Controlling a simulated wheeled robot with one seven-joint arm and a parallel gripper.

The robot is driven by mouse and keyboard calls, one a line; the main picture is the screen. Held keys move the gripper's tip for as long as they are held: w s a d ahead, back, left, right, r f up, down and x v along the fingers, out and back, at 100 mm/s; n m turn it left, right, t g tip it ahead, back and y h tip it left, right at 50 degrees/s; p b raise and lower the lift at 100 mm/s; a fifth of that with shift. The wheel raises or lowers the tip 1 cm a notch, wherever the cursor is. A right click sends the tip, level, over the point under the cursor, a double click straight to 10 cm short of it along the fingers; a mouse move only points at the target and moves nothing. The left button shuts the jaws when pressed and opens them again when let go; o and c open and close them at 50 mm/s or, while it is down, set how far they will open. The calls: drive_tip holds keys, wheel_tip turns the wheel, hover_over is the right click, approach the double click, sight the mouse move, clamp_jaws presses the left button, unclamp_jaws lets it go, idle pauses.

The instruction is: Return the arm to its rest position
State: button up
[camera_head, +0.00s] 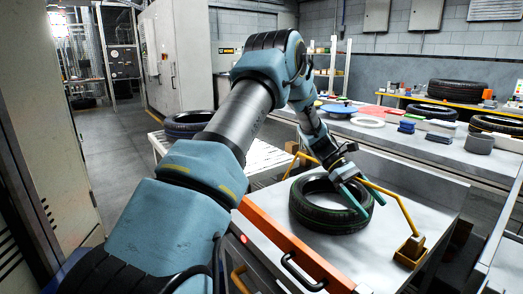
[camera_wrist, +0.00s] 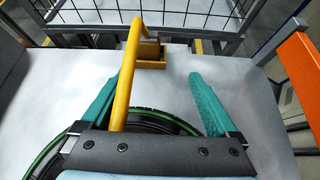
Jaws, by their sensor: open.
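My gripper (camera_head: 354,198) hangs at the end of my outstretched arm over a black tyre (camera_head: 318,217) on a flat metal table (camera_head: 292,238). In the wrist view my gripper (camera_wrist: 165,92) shows two green fingers spread apart with no tyre between their tips. The tyre (camera_wrist: 150,122), with a green line round it, lies below and partly behind the gripper body. A yellow bent bar (camera_head: 397,204) arches over the tyre beside the fingers. The bar also crosses the wrist view (camera_wrist: 129,70) close to the left finger; I cannot tell whether they touch.
An orange rail (camera_head: 285,243) with black handles edges the table's near side. Another tyre (camera_head: 188,123) lies on a surface at the left. A workbench (camera_head: 400,137) with tyres and coloured parts stands behind. A wire cage (camera_wrist: 150,14) borders the table. Open floor (camera_head: 118,165) lies at the left.

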drive_tip(key=s+a+r+m+t+y+p, duration=0.1)
drive_tip(key=s+a+r+m+t+y, duration=0.1)
drive_tip(key=a, duration=1.1)
drive_tip(key=s+a+r+m+t+y+p, duration=0.1)
drive_tip(key=a+t, duration=0.4)
drive_tip(key=a, duration=0.8)
drive_tip(key=s+a+r+m+t+y+p, duration=0.1)
drive_tip(key=s+a+r+m+t+y, duration=0.2)
drive_tip(key=a, duration=1)
wheel_tip(320, 180, up, 2)
drive_tip(key=shift+s+r+m+t+p, duration=0.2)
drive_tip(key=shift+m+t+p, duration=0.2)
drive_tip(key=shift+m+t, duration=0.3)
